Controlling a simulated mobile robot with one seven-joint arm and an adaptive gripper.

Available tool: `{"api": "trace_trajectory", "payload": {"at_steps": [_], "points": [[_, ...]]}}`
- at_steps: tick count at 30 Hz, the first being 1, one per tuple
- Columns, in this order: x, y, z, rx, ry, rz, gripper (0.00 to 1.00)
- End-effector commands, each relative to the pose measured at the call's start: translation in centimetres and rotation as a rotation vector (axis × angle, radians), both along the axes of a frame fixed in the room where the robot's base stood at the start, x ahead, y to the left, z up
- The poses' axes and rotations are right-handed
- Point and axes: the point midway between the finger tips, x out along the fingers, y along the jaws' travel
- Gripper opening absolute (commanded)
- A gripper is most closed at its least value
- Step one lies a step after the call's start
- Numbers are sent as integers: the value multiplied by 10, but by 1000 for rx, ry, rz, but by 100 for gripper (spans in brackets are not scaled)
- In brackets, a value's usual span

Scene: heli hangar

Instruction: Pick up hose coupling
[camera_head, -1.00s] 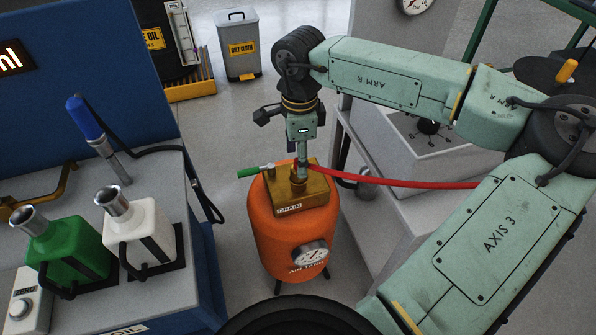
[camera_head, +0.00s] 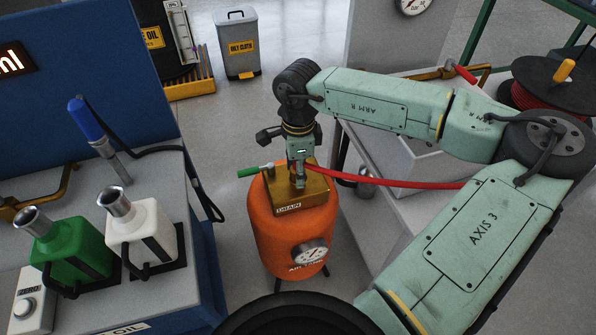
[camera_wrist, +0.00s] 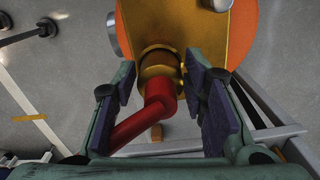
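The hose coupling (camera_wrist: 158,72) is a brass collar on the end of a red hose (camera_wrist: 150,112), seated at the brass block (camera_wrist: 215,40) in the wrist view. My gripper (camera_wrist: 163,88) is open, with one dark-padded finger on each side of the coupling and hose end. I see gaps between the pads and the coupling. In the head view my gripper (camera_head: 298,184) points down over the brass block (camera_head: 312,194) on the orange air tank (camera_head: 280,228). There the gripper largely hides the coupling.
The red hose runs right toward a grey bench (camera_head: 382,212). A green-handled valve (camera_head: 249,172) sticks out left of the block. A counter with a green jug (camera_head: 68,250) and a white jug (camera_head: 145,232) stands at left. A hose reel (camera_head: 548,98) is at upper right.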

Motion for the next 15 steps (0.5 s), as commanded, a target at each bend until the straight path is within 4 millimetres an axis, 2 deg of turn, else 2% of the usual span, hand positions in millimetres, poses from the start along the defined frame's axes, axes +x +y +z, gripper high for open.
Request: {"api": "trace_trajectory", "payload": {"at_steps": [2,15], "points": [[0,0,0,0,0,0,32],[0,0,0,0,0,0,3]]}}
